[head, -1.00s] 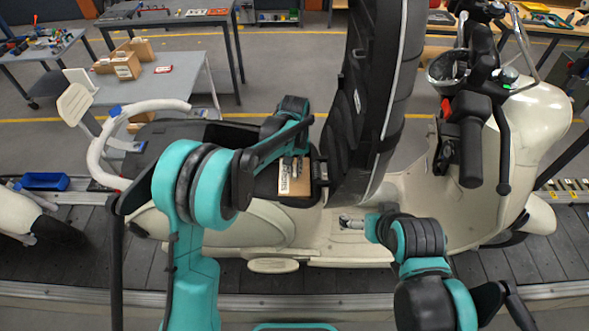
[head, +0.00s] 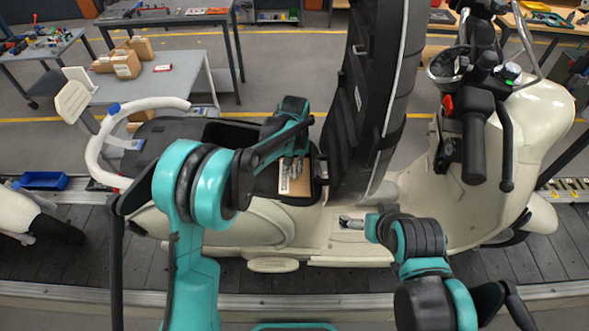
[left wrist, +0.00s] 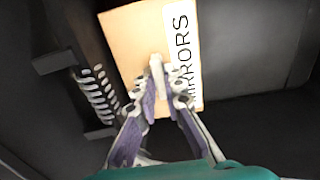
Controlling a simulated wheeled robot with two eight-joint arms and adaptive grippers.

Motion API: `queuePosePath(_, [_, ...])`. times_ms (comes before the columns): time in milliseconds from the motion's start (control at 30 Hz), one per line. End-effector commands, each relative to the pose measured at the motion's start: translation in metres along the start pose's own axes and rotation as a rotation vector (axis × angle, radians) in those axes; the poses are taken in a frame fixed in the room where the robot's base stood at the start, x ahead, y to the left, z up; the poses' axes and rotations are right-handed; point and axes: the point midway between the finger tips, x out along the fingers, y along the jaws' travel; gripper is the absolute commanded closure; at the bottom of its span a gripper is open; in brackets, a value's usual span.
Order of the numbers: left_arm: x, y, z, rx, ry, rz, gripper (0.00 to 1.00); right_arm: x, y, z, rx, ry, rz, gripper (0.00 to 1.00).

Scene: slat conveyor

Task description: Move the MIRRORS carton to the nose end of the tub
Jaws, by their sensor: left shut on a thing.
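The MIRRORS carton (head: 297,186) is a small tan box with a white label, in the right part of the dark tub (head: 222,132), close to the raised seat. My left gripper (head: 291,160) reaches down over it. In the left wrist view, the carton (left wrist: 130,45) shows its printed label, and my left gripper (left wrist: 157,66) has its fingertips together on it. The fingers hide part of the carton, and its underside is hidden. My right gripper (head: 352,222) is low over the scooter's cream floorboard; its jaws are too small to judge.
The raised black seat (head: 375,100) stands just right of the carton. A dark ribbed part (left wrist: 95,95) lies beside the carton in the left wrist view. The scooter's handlebar (head: 475,135) is farther right. A grey table (head: 175,85) with cartons stands behind.

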Motion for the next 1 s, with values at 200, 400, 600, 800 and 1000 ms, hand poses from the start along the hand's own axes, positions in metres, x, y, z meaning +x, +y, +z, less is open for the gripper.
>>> queuePosePath(200, [0.0, 0.0, 0.0, 0.0, 0.0, 0.0, 0.66, 0.0, 0.0, 0.0, 0.0, 0.0, 0.0, 0.0])
queuePosePath(400, [0.0, 0.0, 0.0, 0.0, 0.0, 0.0, 0.66, 0.0, 0.0, 0.0, 0.0, 0.0, 0.0, 0.0])
queuePosePath(600, [-0.01, 0.0, 0.0, 0.0, 0.0, 0.0, 0.66, 0.0, 0.0, 0.0, 0.0, 0.0, 0.0, 0.0])
queuePosePath(800, [-0.049, 0.0, 0.0, 0.0, 0.0, 0.0, 0.66, 0.0, 0.0, 0.0, 0.0, 0.0, 0.0, 0.0])
queuePosePath(1000, [-0.091, 0.0, 0.0, 0.0, 0.0, 0.0, 0.66, 0.0, 0.0, 0.0, 0.0, 0.0, 0.0, 0.0])
